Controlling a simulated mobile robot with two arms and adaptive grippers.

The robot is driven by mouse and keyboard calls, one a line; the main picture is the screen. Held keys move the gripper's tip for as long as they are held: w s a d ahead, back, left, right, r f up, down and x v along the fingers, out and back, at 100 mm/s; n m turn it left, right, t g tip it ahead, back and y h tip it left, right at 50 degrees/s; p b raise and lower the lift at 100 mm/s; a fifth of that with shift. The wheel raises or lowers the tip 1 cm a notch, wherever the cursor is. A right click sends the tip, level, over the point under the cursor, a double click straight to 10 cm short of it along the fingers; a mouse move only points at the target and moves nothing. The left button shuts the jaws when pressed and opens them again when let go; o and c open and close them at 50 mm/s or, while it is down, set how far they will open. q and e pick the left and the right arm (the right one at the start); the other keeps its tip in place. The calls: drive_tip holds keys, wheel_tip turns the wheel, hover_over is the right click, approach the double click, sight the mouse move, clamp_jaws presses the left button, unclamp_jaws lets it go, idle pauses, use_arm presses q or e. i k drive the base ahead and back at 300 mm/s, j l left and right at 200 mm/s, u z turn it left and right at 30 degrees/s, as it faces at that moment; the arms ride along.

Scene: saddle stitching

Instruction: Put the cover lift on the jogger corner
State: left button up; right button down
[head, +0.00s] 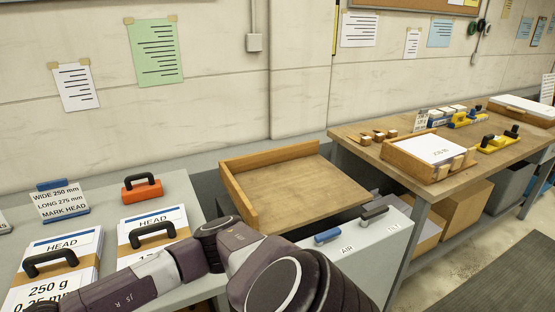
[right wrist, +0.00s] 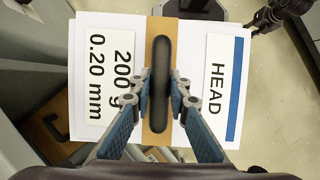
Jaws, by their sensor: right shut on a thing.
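My right gripper (right wrist: 161,100) is shut on the black handle (right wrist: 161,65) of a white paper lift (right wrist: 85,25). The lift has a brown band and labels reading HEAD and 200 g 0.20 mm. It fills the middle of the right wrist view; what lies under it is hidden. The jogger (head: 300,185), a wooden tray with raised walls at its back and left, is empty in the head view. Its left and back walls meet in a corner. My right arm crosses the lower head view, with its gripper out of that picture. My left gripper is not seen.
Two other HEAD lifts, one labelled 250 g (head: 85,245) and one partly hidden (head: 175,220), sit on the left table. An orange block with a handle (head: 142,188) is behind them. Blue and black controls marked AIR and TILT line the jogger's front panel (head: 365,250). A wooden bench (head: 375,150) stands right.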

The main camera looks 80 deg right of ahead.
sight(266, 189)
drive_tip(key=k+l+z, duration=0.15)
drive_tip(key=k+l, duration=0.25)
drive_tip(key=k+l+z, duration=0.1)
drive_tip(key=k+l, duration=0.25)
drive_tip(key=l, duration=0.3)
